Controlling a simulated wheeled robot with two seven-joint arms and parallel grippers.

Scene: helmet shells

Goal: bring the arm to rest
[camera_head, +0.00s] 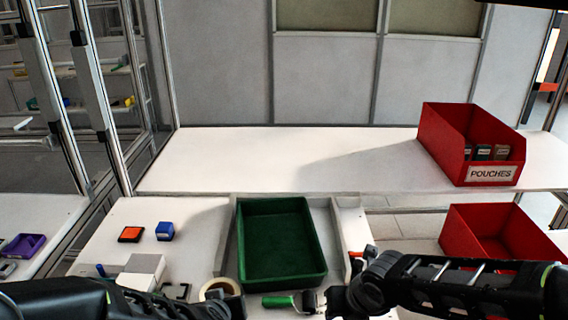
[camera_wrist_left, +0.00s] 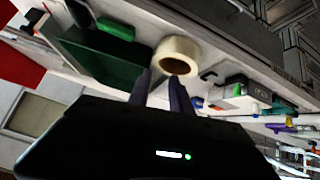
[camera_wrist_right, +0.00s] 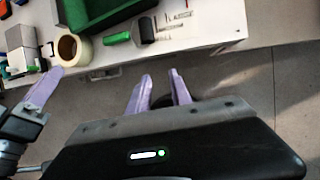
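My left gripper (camera_wrist_left: 160,78) shows two purple fingers set apart with nothing between them. A roll of tape (camera_wrist_left: 177,56) lies beyond its fingertips on the table. In the head view my left arm (camera_head: 70,300) comes in low along the bottom edge, its end near the tape roll (camera_head: 220,288). My right gripper (camera_wrist_right: 160,80) also has its fingers apart and empty, over the floor just off the table's front edge. In the head view my right arm (camera_head: 450,282) reaches in from the right, its end beside the green-handled roller (camera_head: 290,301). A left gripper finger (camera_wrist_right: 45,86) shows in the right wrist view.
A green tray (camera_head: 280,242) sits mid-table. An orange block (camera_head: 131,234), a blue block (camera_head: 165,231) and a white box (camera_head: 142,271) are at its left. A red bin marked POUCHES (camera_head: 445,140) stands on the back shelf; another red bin (camera_head: 470,236) is below.

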